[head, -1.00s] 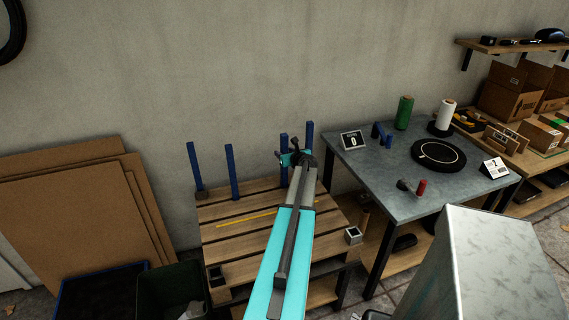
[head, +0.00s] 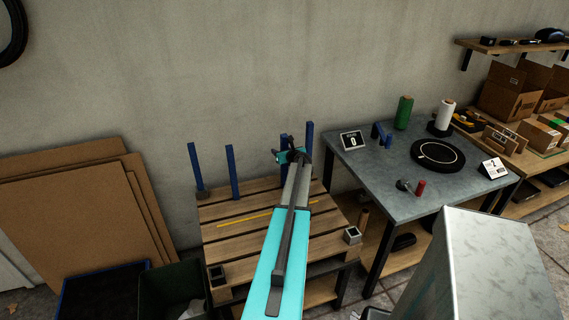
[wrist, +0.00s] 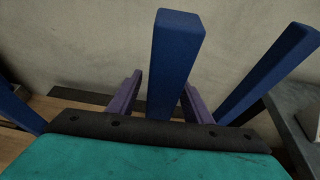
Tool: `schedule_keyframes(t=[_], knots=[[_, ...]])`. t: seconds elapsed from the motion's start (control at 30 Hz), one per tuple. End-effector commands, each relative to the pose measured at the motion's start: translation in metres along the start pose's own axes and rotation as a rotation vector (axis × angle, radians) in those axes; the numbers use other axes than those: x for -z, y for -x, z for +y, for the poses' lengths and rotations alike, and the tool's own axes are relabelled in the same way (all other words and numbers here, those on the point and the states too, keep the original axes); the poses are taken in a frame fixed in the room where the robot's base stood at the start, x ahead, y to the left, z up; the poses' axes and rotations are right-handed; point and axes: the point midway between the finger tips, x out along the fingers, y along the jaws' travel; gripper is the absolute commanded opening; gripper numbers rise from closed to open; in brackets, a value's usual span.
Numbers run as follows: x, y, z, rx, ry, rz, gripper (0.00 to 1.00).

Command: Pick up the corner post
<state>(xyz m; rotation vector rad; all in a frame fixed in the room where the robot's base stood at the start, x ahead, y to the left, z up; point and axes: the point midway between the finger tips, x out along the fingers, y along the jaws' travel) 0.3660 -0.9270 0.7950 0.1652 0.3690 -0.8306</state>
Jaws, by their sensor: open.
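Several blue corner posts stand upright at the pallet (head: 245,233): two at the left, (head: 196,165) and (head: 233,172), and two close together near my gripper, (head: 283,146) and (head: 308,148). My gripper (wrist: 162,85) is open. In the wrist view, one blue post (wrist: 177,50) rises between its two purple fingers, with gaps showing on both sides. The post's lower end is hidden behind the gripper's dark bar. A second post (wrist: 270,72) leans across the right of that view, outside the fingers, and part of another (wrist: 18,112) shows at the left edge.
A grey worktable (head: 395,190) stands right of the pallet, with a green spool (head: 403,112), a white spool (head: 445,114) and a black ring (head: 438,154). The wall (head: 240,70) is close behind the posts. Cardboard sheets (head: 80,215) lean at left. Square sockets (head: 352,235) sit at pallet corners.

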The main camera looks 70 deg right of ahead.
Motion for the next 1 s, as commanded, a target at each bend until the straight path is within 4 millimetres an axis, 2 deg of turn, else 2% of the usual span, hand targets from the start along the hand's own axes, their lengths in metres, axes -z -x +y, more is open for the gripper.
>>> schedule_keyframes(t=[0.33,0.37,0.6,1.0], knots=[[0.0,0.0002,-0.0003,0.0,0.0,0.0,0.45],[0.0,0.0002,-0.0003,0.0,0.0,0.0,0.42],[0.0,0.0003,-0.0005,0.0,0.0,0.0,0.01],[-0.0027,0.0015,-0.0007,0.001,0.0,-0.001,0.0]])
